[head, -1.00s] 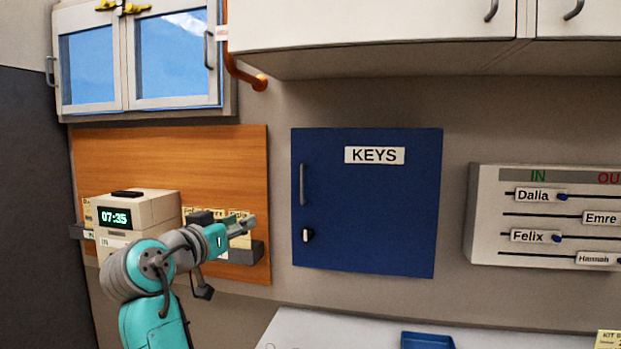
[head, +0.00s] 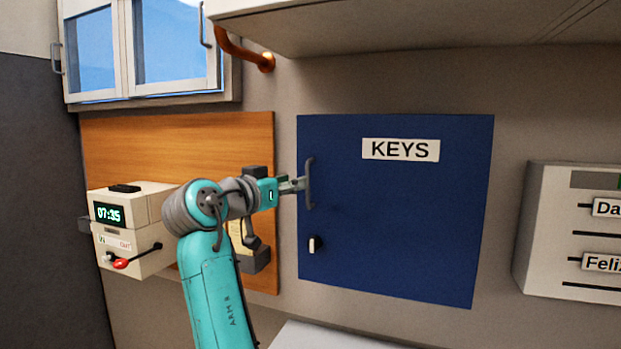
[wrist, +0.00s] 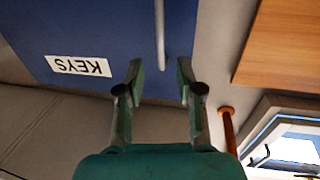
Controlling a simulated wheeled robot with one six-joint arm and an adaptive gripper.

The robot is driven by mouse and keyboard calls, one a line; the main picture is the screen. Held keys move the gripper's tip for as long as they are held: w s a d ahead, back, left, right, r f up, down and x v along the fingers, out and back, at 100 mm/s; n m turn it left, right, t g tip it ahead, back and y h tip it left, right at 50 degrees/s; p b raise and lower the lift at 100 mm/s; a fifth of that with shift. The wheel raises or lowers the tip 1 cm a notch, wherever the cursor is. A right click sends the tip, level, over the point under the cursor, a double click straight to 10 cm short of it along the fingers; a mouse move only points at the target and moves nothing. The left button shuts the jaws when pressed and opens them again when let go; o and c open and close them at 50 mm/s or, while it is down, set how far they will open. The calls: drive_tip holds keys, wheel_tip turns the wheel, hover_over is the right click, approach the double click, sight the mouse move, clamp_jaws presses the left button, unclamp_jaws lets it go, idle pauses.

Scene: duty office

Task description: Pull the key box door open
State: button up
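The blue key box door (head: 400,220) with its KEYS label (head: 400,150) is on the wall and looks closed. Its grey vertical handle (head: 309,183) is near the door's left edge. A small key knob (head: 314,244) is below the handle. My gripper (head: 298,184) is at the handle's left, at about mid-height. In the wrist view, my gripper (wrist: 159,68) has its fingers spread apart, with the handle (wrist: 160,35) lined up between the fingertips. The KEYS label (wrist: 78,66) is upside down there. I cannot tell whether a finger touches the handle.
A time clock (head: 130,228) and a wooden board (head: 180,140) are left of the box. An orange pipe (head: 240,50) and an overhead cabinet (head: 400,25) are above. An in/out board (head: 565,230) is at the right. The wall between the box and that board is bare.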

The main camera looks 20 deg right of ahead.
hover_over(308, 203)
drive_tip(key=shift+w, duration=0.3)
clamp_jaws()
